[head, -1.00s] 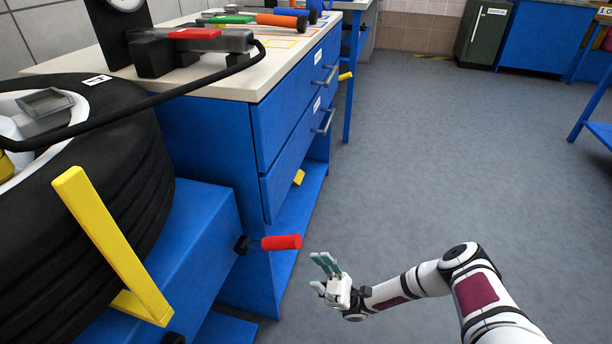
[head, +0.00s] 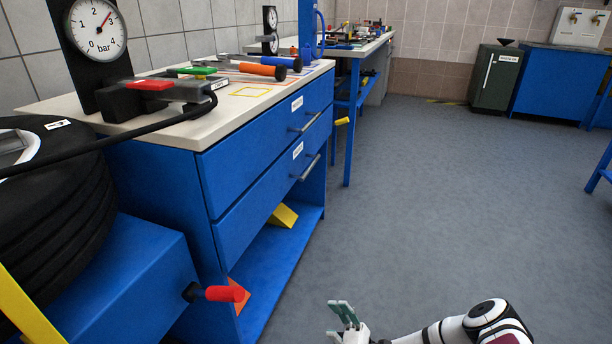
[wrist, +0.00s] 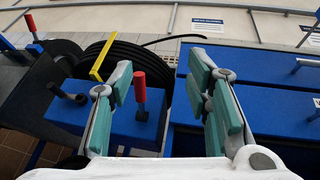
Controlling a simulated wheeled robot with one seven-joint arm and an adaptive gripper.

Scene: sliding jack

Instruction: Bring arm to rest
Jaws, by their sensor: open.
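My gripper (head: 343,316) is open and empty over the grey floor at the bottom of the head view. In the wrist view its two teal-padded fingers (wrist: 168,88) are spread apart. A red handle (head: 224,293) sticks out from the blue stand (head: 135,275) to the left of my gripper, with a clear gap between them. In the wrist view the red handle (wrist: 139,88) shows just beside the left finger, farther off. My arm reaches in from the lower right of the head view, and its lower part is cut off by the frame.
A black tire (head: 50,205) rests at the left by a yellow bar (head: 25,310). A blue drawer cabinet (head: 255,165) carries a pressure gauge (head: 97,28) and several tools. Yellow and orange wedges lie on its lower shelf. The floor (head: 430,190) on the right is clear.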

